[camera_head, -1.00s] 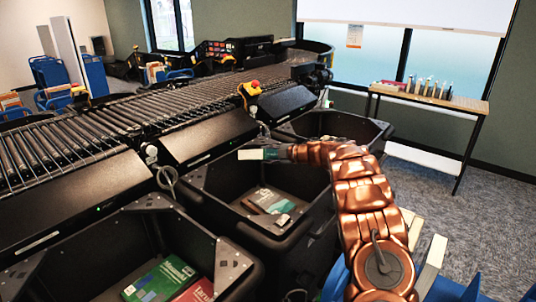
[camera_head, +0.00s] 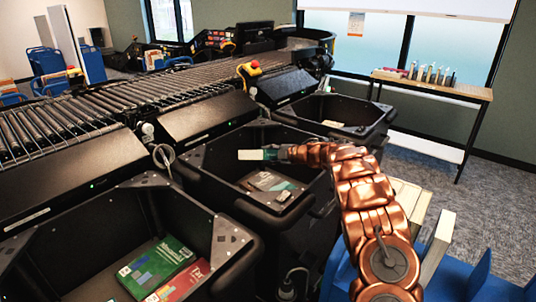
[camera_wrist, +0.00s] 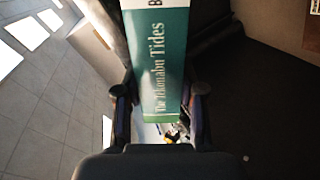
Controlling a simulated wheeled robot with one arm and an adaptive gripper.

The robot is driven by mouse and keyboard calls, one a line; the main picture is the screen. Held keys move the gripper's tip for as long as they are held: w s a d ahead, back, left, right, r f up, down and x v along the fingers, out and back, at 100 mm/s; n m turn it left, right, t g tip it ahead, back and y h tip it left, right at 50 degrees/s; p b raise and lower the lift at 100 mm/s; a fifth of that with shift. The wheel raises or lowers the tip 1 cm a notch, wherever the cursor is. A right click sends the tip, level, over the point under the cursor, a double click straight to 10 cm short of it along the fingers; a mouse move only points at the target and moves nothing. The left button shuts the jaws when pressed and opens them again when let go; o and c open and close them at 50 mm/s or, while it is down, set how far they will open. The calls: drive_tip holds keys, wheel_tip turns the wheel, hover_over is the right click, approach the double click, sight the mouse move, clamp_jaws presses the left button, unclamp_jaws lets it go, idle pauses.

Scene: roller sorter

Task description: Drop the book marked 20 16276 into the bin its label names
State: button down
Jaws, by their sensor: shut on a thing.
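My gripper (camera_wrist: 160,98) is shut on a green book (camera_wrist: 161,60) in the wrist view. Its spine reads "The Telonabu Tides"; a white band with part of a letter shows at its top, and no 20 16276 mark is readable. In the head view the held book (camera_head: 257,155) is a small white and green end beyond my copper arm, above the middle bin (camera_head: 215,190). That bin holds a grey-green book (camera_head: 268,182) at its bottom. The near bin (camera_head: 105,225) holds a green book (camera_head: 155,268) and a red book (camera_head: 183,284).
A third bin (camera_head: 375,135) stands farther back, with a pale item inside. The roller conveyor (camera_head: 110,105) runs behind the bins. A table (camera_head: 440,90) with books stands at the right. Blue cart parts (camera_head: 455,280) are at the lower right.

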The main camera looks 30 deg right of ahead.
drive_tip(key=c, duration=0.6)
unclamp_jaws()
drive_tip(key=shift+s+d, duration=0.1)
drive_tip(key=shift+s, duration=0.05)
drive_tip(key=v, duration=1.1)
drive_tip(key=shift+s+d, duration=0.15)
drive_tip(key=shift+s, duration=0.2)
drive_tip(key=shift+r, duration=0.1)
idle(0.5)
